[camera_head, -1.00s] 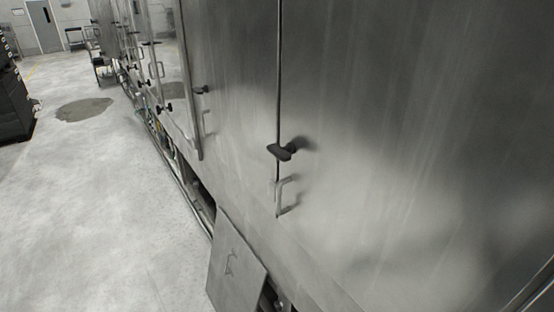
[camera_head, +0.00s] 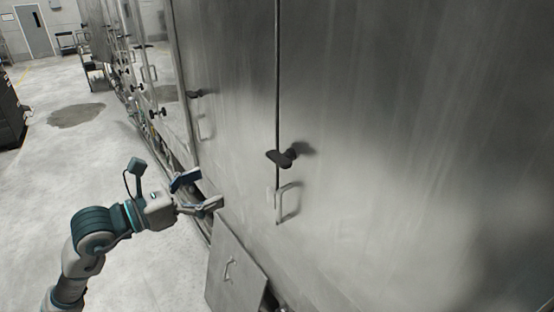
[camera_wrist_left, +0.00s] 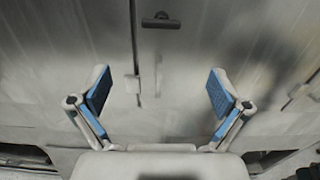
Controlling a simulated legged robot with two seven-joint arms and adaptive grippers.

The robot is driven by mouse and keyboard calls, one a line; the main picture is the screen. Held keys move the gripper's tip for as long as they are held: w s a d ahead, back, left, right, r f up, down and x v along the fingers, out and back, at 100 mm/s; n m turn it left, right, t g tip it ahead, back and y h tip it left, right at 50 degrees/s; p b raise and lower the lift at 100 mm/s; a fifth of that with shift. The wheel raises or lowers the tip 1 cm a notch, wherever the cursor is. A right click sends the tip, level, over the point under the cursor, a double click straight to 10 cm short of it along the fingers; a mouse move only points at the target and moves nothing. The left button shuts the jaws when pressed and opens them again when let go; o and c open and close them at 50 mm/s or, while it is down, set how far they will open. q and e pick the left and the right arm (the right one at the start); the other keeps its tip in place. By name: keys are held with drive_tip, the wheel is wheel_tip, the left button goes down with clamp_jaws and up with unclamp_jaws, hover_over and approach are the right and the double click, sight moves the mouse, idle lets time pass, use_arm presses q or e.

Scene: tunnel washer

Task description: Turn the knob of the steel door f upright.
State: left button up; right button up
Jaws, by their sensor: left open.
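The steel door (camera_head: 400,140) fills the right of the head view. Its dark knob (camera_head: 281,158) sits beside the vertical door seam, with its bar lying roughly sideways across the seam. The knob also shows at the top middle of the left wrist view (camera_wrist_left: 161,22), its bar roughly level there. My left gripper (camera_head: 205,190) is open and empty, left of the knob and a little lower, apart from the door. In the left wrist view its two blue-padded fingers (camera_wrist_left: 159,93) stand wide apart below the knob. My right gripper is not in view.
A pale door handle (camera_head: 281,201) stands out just below the knob. A steel panel (camera_head: 232,270) leans out low at the washer's base. More knobs and handles line the washer to the left. The floor (camera_head: 60,180) on the left is open.

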use_arm(q)
drive_tip(key=p, duration=0.2)
approach(273, 160)
drive_tip(key=p+x, duration=0.1)
drive_tip(key=x, duration=0.4)
drive_tip(key=p+x, duration=0.1)
drive_tip(key=x, duration=0.3)
drive_tip(key=shift+d, duration=0.5)
drive_tip(key=shift+w+d+p, duration=0.3)
drive_tip(key=shift+w+p, duration=0.1)
drive_tip(key=shift+w, duration=0.1)
drive_tip(key=shift+w+f, duration=0.1)
drive_tip(key=shift+w, duration=0.05)
drive_tip(key=shift+d, duration=0.15)
drive_tip(key=c, duration=0.7)
drive_tip(key=shift+d, duration=0.1)
drive_tip(key=c, duration=0.5)
drive_tip(key=shift+o, duration=0.2)
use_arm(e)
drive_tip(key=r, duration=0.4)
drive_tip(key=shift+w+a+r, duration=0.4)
